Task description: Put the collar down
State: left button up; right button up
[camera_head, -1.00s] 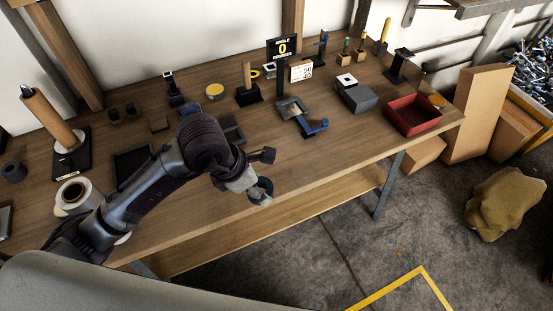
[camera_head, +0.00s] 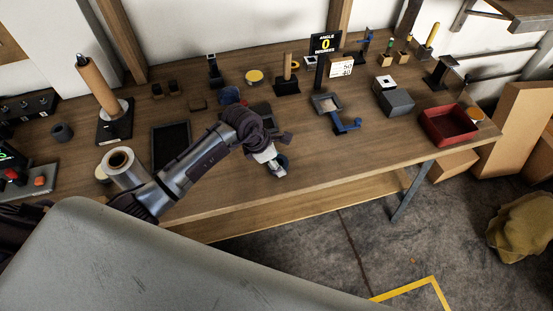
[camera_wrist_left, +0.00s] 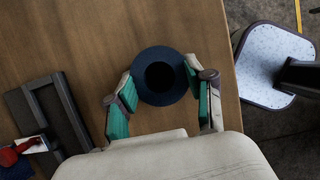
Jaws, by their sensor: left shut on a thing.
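The collar is a dark blue ring with a round dark hole (camera_wrist_left: 160,53), in the middle of the left wrist view. My left gripper (camera_wrist_left: 160,82) is shut on it, its teal-padded fingers at the ring's two sides. The wooden table (camera_head: 330,150) lies below. I cannot tell whether the collar touches it. My right gripper is not in view.
A black tray (camera_head: 171,147) and a tape roll (camera_head: 121,165) are left of my arm. A blue-handled fixture (camera_head: 345,124), grey block (camera_head: 396,103) and red bin (camera_head: 449,123) stand to the right. Bare wood surrounds the gripper's right side.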

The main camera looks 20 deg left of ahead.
pick_arm(q)
jog(key=shift+f, duration=0.2)
jog(key=o, duration=1.1)
jog(key=shift+o, duration=0.2)
jog(key=shift+r, duration=0.1)
jog(key=shift+r, duration=0.2)
jog(key=b+v, duration=0.1)
jog(key=v, duration=1)
jog(key=shift+s+a+r+b, duration=0.2)
jog(key=shift+r+b, duration=0.1)
